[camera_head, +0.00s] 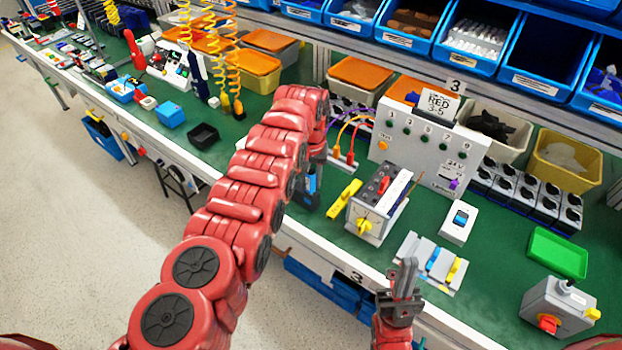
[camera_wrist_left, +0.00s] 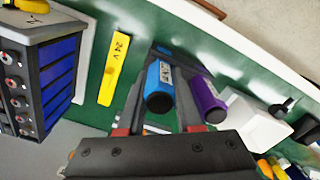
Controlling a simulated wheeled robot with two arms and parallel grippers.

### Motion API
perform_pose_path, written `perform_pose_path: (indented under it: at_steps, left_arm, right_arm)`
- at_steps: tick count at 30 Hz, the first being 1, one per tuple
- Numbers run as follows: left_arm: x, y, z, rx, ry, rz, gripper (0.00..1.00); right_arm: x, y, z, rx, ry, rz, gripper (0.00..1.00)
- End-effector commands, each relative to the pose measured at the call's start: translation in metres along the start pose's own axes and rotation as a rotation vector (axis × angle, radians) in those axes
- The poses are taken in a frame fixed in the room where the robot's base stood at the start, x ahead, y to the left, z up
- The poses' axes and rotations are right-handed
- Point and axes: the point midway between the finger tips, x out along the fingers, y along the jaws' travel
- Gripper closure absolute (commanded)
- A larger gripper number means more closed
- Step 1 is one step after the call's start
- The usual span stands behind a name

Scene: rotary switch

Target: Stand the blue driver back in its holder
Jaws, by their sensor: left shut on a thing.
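My left gripper (camera_head: 310,185) reaches down to the green bench, beside the yellow bar. In the left wrist view its two dark fingers are shut on the blue driver (camera_wrist_left: 160,88). The driver's blue handle, with a pale label, points toward the camera; a bit of blue also shows at the gripper in the head view. A purple driver (camera_wrist_left: 207,102) stands close beside it, roughly parallel. A dark frame around them may be the holder, but I cannot tell it from the fingers or see the blue driver's tip. My right gripper (camera_head: 403,280) is empty, over the bench's front edge.
A yellow bar (camera_head: 343,198) and a box with a yellow rotary knob (camera_head: 376,212) stand right of my left gripper. A white meter (camera_head: 459,222) and a grey panel with blue and yellow strips (camera_head: 429,262) lie further right. Blue bins line the back.

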Motion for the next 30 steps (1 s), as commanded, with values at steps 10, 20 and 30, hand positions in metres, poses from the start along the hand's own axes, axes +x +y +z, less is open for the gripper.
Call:
perform_pose_path:
  at_steps: [10,20,30]
  left_arm:
    - [0.012,0.000,0.000,0.000,0.000,0.000,1.00]
    - [0.012,0.000,0.000,0.000,0.000,0.000,0.31]
    - [0.007,0.000,-0.001,-0.001,0.002,0.000,0.31]
  right_arm:
    - [-0.012,-0.001,0.002,0.000,0.000,0.000,1.00]
    - [-0.011,-0.001,0.002,0.000,0.000,0.000,1.00]
    - [-0.009,0.000,0.002,0.000,0.000,0.000,1.00]
